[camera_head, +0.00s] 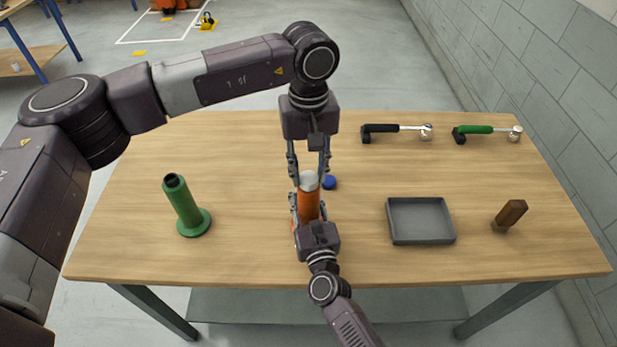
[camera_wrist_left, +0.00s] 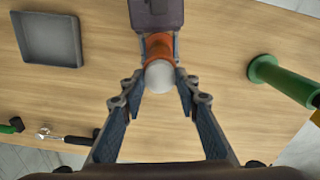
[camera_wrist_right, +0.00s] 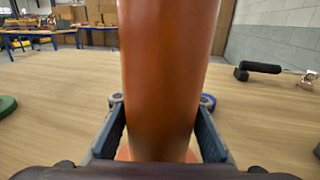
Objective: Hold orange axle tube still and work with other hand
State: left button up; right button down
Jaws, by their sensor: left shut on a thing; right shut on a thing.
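The orange axle tube (camera_head: 308,207) stands upright near the middle of the table, with a white cap (camera_head: 309,181) on its top. My right gripper (camera_head: 311,208) comes from the near side and is shut around the tube; the tube fills the middle of the right wrist view (camera_wrist_right: 165,70). My left gripper (camera_head: 309,178) reaches down from above and is shut on the white cap, which shows between its fingers in the left wrist view (camera_wrist_left: 159,76). The tube's base is mostly hidden by my right gripper.
A blue round piece (camera_head: 329,183) lies just behind the tube. A green flanged tube (camera_head: 183,207) stands at left. At right are a grey tray (camera_head: 421,241) and a brown block (camera_head: 510,214). Black-handled (camera_head: 380,129) and green-handled (camera_head: 477,130) tools lie at the back.

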pick_arm(q)
jog(key=m, duration=0.9)
jog(key=shift+r+m, duration=0.1)
jog(key=shift+m, duration=0.3)
jog(key=o, duration=1)
jog(key=shift+n, duration=0.3)
